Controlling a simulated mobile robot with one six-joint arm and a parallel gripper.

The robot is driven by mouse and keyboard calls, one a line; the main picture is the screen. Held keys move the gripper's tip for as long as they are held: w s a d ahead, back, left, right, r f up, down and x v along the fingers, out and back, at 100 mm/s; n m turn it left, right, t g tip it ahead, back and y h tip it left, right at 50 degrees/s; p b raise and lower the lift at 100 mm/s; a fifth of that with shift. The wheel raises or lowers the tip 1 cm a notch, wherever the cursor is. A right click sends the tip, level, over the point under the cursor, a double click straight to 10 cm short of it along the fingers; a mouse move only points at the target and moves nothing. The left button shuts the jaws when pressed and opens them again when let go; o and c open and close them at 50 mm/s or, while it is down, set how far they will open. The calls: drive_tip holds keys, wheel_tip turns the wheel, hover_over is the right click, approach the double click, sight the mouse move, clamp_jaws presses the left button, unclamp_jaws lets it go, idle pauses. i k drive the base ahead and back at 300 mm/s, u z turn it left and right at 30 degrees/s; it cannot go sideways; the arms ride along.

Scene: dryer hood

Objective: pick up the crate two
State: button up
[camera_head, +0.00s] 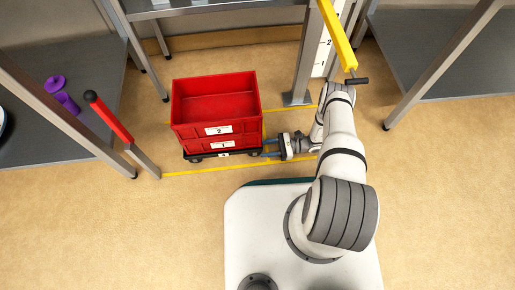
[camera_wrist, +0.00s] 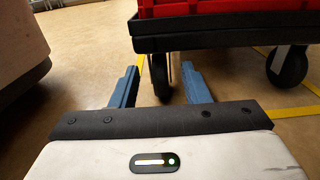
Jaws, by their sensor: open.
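Crate two (camera_head: 190,131) is a red open crate with a white label "2". It looks empty and is stacked on red crate one (camera_head: 193,147). Both stand on a low black wheeled dolly (camera_head: 238,154), which also shows in the wrist view (camera_wrist: 220,38). My gripper (camera_head: 267,147) is open, low at the dolly's right front corner, below crate two's level. In the wrist view its blue fingers (camera_wrist: 163,80) point at the dolly's underside, with a caster (camera_wrist: 161,78) between or just beyond them. I cannot tell whether they touch it.
Yellow floor lines (camera_head: 205,169) run around the dolly. A red-topped post (camera_head: 110,118) stands to the left, and a yellow bar (camera_head: 338,36) rises at the right. Grey tables flank both sides; purple items (camera_head: 67,102) lie on the left.

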sight(226, 105)
drive_tip(key=k, duration=1)
